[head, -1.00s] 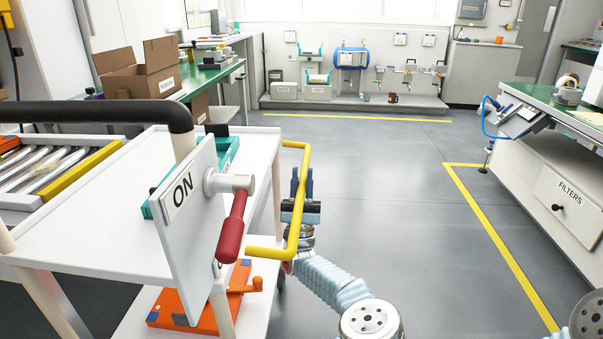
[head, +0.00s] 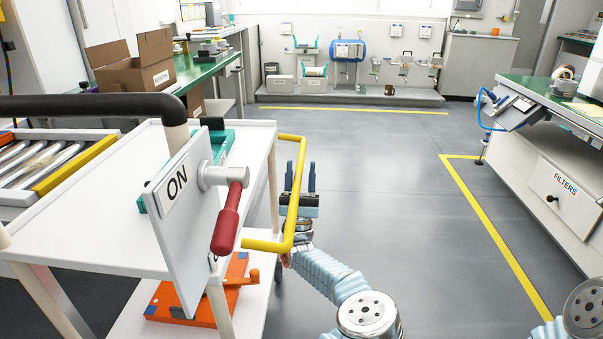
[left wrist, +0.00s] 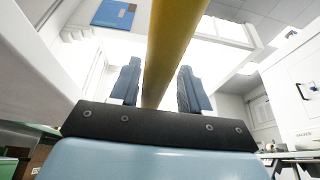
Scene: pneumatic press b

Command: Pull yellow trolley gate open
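The yellow trolley gate (head: 292,205) is a bent bar on the right side of the white trolley (head: 105,235). It stands out from the trolley's side over the floor. My left gripper (head: 300,176) is open with its fingers upward at the gate's long bar, which crosses in front of it in the head view. In the left wrist view the yellow bar (left wrist: 172,50) shows between the two spread fingers (left wrist: 160,85), with a gap on each side. I cannot tell how deep the bar lies between them. My right gripper is not in view.
The trolley carries an ON panel (head: 180,215) with a red-handled lever (head: 229,220) close to the gate. An orange device (head: 200,300) lies on the lower shelf. Clear grey floor (head: 385,200) lies to the right, up to a workbench with a FILTERS drawer (head: 562,190).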

